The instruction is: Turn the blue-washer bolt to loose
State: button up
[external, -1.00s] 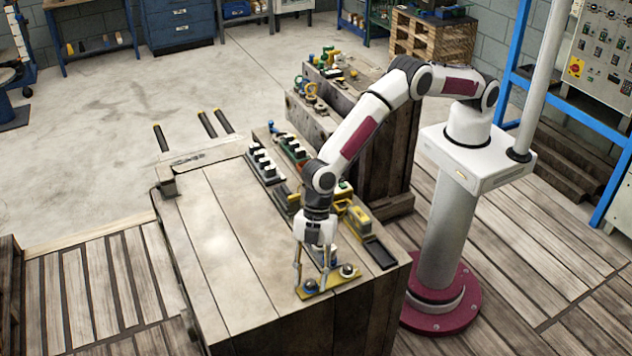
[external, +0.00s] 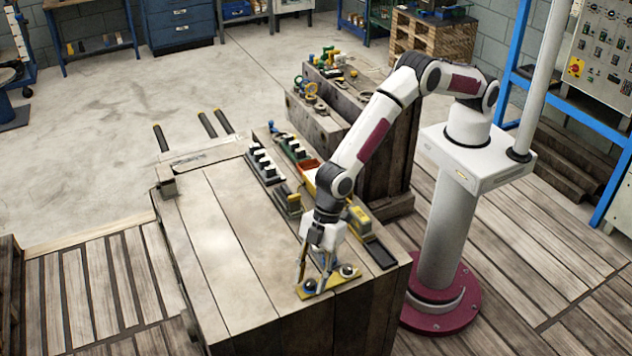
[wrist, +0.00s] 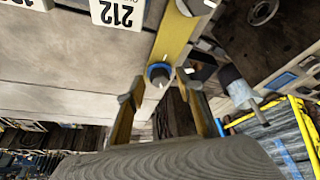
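The yellow plate (external: 332,282) lies at the near end of the bench and also crosses the upper middle of the wrist view (wrist: 174,40). The blue-washer bolt (external: 309,286) is at the plate's left end, and its blue ring and grey head show in the wrist view (wrist: 160,72). A second, dark-headed bolt (external: 347,271) is at the right end. My gripper (external: 313,287) is low over the plate, tilted, with its fingers apart. In the wrist view, the fingertips (wrist: 160,88) are on either side of the blue-washer bolt; contact is not clear.
A white card marked 212 (wrist: 118,12) lies beside the plate. A yellow block (external: 358,219) and a dark flat tray (external: 381,254) are behind the plate on the bench. The bench's left part is clear.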

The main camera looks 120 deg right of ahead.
jog(key=shift+a+m+t+h, duration=0.1)
jog(key=shift+m+t+h, duration=0.45)
jog(key=shift+m, duration=1.65)
jog(key=shift+a+m+g+h, duration=0.1)
jog(key=shift+m+g+h, duration=0.1)
jog(key=shift+m+h, duration=0.65)
jog(key=shift+a+m+g+h, duration=0.15)
jog(key=shift+m+h, duration=0.15)
jog(key=shift+m, duration=1.05)
jog(key=d+v, duration=0.1)
jog(key=v, duration=0.7)
jog(key=d+f+n+g+y, duration=0.1)
jog(key=d+n+g+y, duration=0.2)
jog(key=d+n, duration=0.6)
jog(key=shift+s+d+f+n+y, duration=0.2)
jog(key=shift+s+f+n+y, duration=0.2)
jog(key=shift+n, duration=2.2)
